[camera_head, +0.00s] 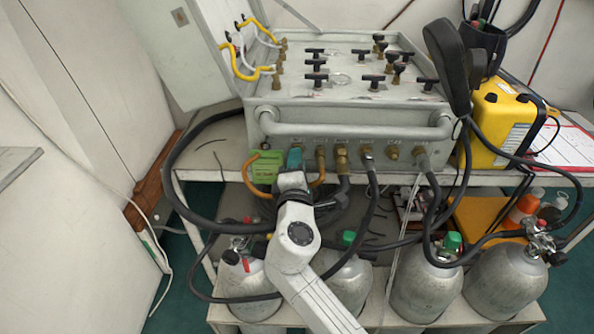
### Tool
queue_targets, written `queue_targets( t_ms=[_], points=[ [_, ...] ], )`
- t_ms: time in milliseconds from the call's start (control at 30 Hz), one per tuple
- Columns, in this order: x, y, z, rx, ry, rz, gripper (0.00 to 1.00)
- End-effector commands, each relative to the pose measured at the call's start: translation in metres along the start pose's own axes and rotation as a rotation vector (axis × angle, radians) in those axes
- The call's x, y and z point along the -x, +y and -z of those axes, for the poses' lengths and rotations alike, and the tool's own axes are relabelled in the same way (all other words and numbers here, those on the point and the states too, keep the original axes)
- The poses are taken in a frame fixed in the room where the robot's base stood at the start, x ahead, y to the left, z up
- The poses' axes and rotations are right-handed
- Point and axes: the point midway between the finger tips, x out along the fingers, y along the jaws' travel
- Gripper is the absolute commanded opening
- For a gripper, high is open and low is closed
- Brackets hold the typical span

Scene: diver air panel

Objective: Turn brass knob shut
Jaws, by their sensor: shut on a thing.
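The grey air panel (355,117) stands on a shelf, with a row of brass fittings along its lower front face. My gripper (294,160) reaches up from below to the left part of this row. It is shut on a brass knob there, which the fingers and a teal part mostly hide. How far the knob is turned cannot be seen. A brass fitting (320,154) with an orange hose and another brass fitting (342,158) sit just to the right of my gripper.
A green tag (265,168) hangs left of my gripper. Black hoses (371,195) loop down around my arm to grey cylinders (425,285) below. A yellow case (500,125) stands at the right. A grey bar handle (355,128) crosses above the fittings.

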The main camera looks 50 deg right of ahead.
Motion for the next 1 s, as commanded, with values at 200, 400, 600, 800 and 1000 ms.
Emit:
queue_targets(
  t_ms=[200, 400, 600, 800, 1000],
  points=[
    [0.0004, -0.0028, 0.0004, -0.07, -0.002, 0.003, 0.0],
    [0.0003, -0.002, 0.0001, -0.096, -0.002, 0.004, 0.0],
    [0.0002, -0.0018, -0.0001, -0.098, -0.002, 0.004, 0.0],
    [0.0002, -0.002, -0.0002, -0.097, -0.003, 0.004, 0.29],
    [0.0001, -0.0013, -0.0001, -0.097, -0.002, 0.003, 0.37]
  ],
)
